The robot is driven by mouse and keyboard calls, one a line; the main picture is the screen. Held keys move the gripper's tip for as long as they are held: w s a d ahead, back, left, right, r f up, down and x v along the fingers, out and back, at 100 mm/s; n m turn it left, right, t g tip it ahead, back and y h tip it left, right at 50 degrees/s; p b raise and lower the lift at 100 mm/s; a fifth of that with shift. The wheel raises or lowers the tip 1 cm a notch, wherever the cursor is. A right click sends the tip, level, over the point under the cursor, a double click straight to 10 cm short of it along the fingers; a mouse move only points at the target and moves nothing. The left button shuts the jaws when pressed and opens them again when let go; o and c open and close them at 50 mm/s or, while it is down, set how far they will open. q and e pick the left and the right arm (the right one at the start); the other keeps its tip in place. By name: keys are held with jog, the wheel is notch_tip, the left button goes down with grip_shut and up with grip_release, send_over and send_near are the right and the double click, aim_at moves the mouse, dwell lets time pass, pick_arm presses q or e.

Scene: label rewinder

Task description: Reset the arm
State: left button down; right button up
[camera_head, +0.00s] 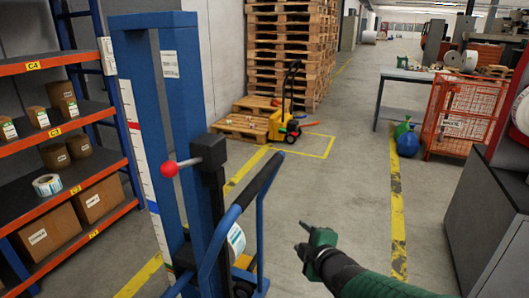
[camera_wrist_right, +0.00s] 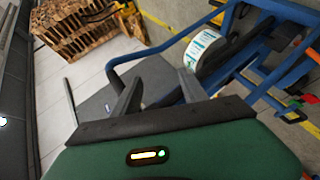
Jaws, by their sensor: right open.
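My right gripper (camera_head: 303,240) reaches in from the lower right in the head view, over bare floor. Its jaws are open and empty; the fingers also show in the right wrist view (camera_wrist_right: 160,80). It is apart from the blue lifter (camera_head: 180,110), which stands to its left with a red-knobbed lever (camera_head: 170,169) and a curved blue handle (camera_head: 240,205). A white label roll (camera_head: 236,240) sits low on the lifter, partly hidden behind the handle; it also shows in the right wrist view (camera_wrist_right: 200,48). My left gripper is not in view.
An orange shelf (camera_head: 50,135) with boxes and rolls stands at the left. Pallets (camera_head: 283,50) and a yellow hand truck (camera_head: 285,115) are behind. A red mesh cage (camera_head: 465,112) and grey cabinet (camera_head: 487,215) are at the right. The middle floor is clear.

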jog(key=s+d+f+m+g+h, duration=0.1)
jog(key=s+d+f+m+g, duration=0.15)
jog(key=s+f+m, duration=0.5)
jog(key=s+d+f+m+g, duration=0.2)
jog(key=s+f+m+g, duration=0.25)
jog(key=s, duration=0.55)
jog(key=s+d+f+m+g+h, duration=0.1)
jog(key=s+d+f+m+g, duration=0.2)
jog(key=s+f+m, duration=0.35)
notch_tip(320, 180, up, 18)
jog(key=s+n+p, duration=0.1)
jog(key=p, duration=1.8)
jog(key=shift+s+a+r+n, duration=0.2)
jog(key=shift+s+a+n, duration=0.1)
jog(key=shift+s+n, duration=0.05)
